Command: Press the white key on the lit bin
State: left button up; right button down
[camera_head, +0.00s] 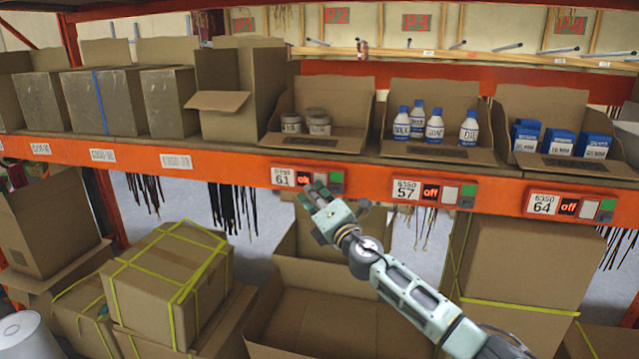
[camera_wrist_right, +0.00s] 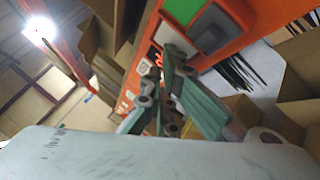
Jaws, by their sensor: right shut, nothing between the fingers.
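The small panel of bin 61 (camera_head: 283,177) sits on the orange shelf edge, and its display (camera_head: 304,179) seems to read "on". Its white key (camera_head: 321,177) is just above my fingertips and partly covered; its green key (camera_head: 337,178) is to the right. My right gripper (camera_head: 312,190) is shut and empty, up against or just in front of this panel; contact cannot be told. My left gripper is not in view.
Panels 57 (camera_head: 406,190) and 64 (camera_head: 541,204) to the right read "off". Above panel 61 an open bin (camera_head: 345,95) holds jars; bins with bottles and blue boxes stand further right. Cartons (camera_head: 165,280) fill the space below the shelf.

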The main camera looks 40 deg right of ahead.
jog(key=shift+s, duration=0.1)
jog(key=shift+s+a+p, duration=0.35)
jog(key=shift+s+a, duration=0.15)
jog(key=shift+a, duration=0.05)
jog(key=s+a+p, duration=0.1)
jog(key=a, duration=0.1)
jog(key=s+a+p, duration=0.1)
jog(key=s+a, duration=0.1)
jog(key=shift+s, duration=0.1)
jog(key=shift+d+f, duration=0.1)
jog(key=shift+f, duration=0.05)
dwell(0.9)
